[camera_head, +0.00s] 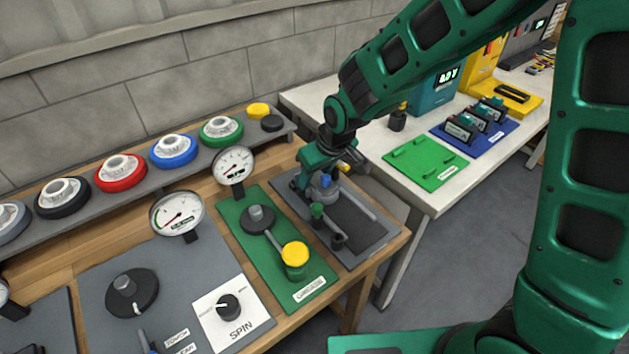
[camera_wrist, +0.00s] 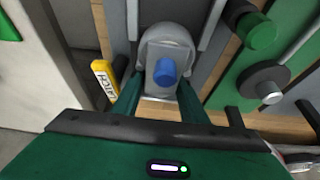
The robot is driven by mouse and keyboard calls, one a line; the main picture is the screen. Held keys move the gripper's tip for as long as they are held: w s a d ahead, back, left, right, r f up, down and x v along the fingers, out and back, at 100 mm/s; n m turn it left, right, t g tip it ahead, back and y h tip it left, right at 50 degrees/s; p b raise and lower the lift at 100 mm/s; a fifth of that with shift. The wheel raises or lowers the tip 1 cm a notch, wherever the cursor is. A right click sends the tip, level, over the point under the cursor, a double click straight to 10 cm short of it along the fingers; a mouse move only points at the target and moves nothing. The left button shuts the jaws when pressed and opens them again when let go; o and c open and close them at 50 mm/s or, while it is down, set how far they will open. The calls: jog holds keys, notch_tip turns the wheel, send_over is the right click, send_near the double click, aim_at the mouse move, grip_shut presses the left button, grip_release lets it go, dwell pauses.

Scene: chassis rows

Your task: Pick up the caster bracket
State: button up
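The part that looks like the caster bracket is a grey, rounded piece with a blue knob on it, in the upper middle of the wrist view (camera_wrist: 170,38). In the head view it shows small on the grey fixture plate, partly hidden by my gripper (camera_head: 327,186). My gripper (camera_wrist: 160,88) has its two green fingers spread apart, one toward each side of the bracket's near end. I cannot tell whether the fingertips touch it. In the head view my gripper (camera_head: 322,172) points down over the grey plate (camera_head: 370,246).
A yellow latch handle (camera_wrist: 104,86) stands close left of my fingers. A green-topped post (camera_wrist: 253,32) and a dark knob (camera_wrist: 264,84) stand to the right. A green board (camera_head: 241,222) adjoins the plate. A white bench (camera_head: 400,186) stands behind, with a green pad (camera_head: 425,163).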

jog(key=c, duration=0.9)
jog(key=shift+c, duration=0.2)
jog(key=shift+w+r, duration=0.1)
jog(key=shift+r, duration=0.05)
jog(key=shift+r, duration=0.3)
notch_tip(320, 180, up, 4)
jog(key=shift+f, duration=0.25)
jog(key=s+a+r, duration=0.6)
jog(key=s+a, duration=0.2)
jog(key=shift+a+r, duration=0.25)
jog(key=shift+r, duration=0.1)
jog(key=shift+r, duration=2.25)
